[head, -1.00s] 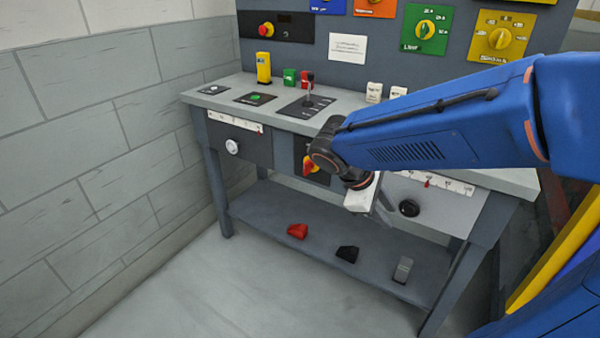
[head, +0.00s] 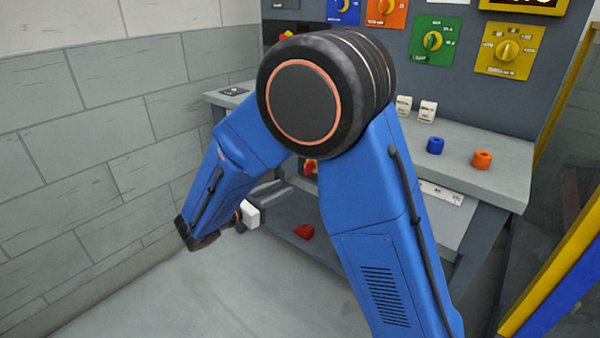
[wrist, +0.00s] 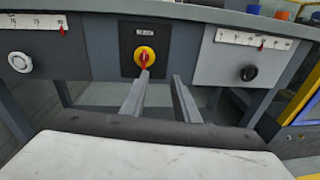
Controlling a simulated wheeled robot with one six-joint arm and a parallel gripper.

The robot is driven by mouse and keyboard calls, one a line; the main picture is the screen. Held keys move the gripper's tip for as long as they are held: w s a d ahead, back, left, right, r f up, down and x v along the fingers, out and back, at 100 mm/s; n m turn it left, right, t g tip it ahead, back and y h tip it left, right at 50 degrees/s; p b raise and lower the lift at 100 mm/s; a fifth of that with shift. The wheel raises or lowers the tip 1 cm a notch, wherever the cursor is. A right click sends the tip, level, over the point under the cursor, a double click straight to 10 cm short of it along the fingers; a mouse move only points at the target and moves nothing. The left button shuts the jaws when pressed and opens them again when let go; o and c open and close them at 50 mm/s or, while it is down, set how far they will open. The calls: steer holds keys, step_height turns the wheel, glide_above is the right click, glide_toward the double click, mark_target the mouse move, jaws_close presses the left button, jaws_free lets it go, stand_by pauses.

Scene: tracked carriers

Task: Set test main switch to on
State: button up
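The main switch (wrist: 145,57) is a yellow disc with a red handle on a black panel in the bench front, shown ahead in the wrist view. Its handle stands roughly upright, leaning slightly. In the head view only a small red and yellow part of the switch (head: 309,167) shows beside my arm. My gripper (wrist: 161,76) is open and empty, with two grey fingers apart and pointing at the bench. The left fingertip overlaps the lower edge of the switch in the picture; the fingers look short of it. In the head view my gripper (head: 281,188) is partly visible.
A white knob (wrist: 20,62) is on the left drawer front and a black knob (wrist: 248,73) on the right one. A red piece (head: 304,231) lies on the lower shelf.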

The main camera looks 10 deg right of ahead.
steer(key=w+d+n+t, duration=0.1)
steer(key=w+d, duration=0.9)
steer(key=shift+w+f+n+t, duration=0.3)
steer(key=shift+w+f, duration=0.1)
steer(key=shift+c, duration=0.3)
jaws_close()
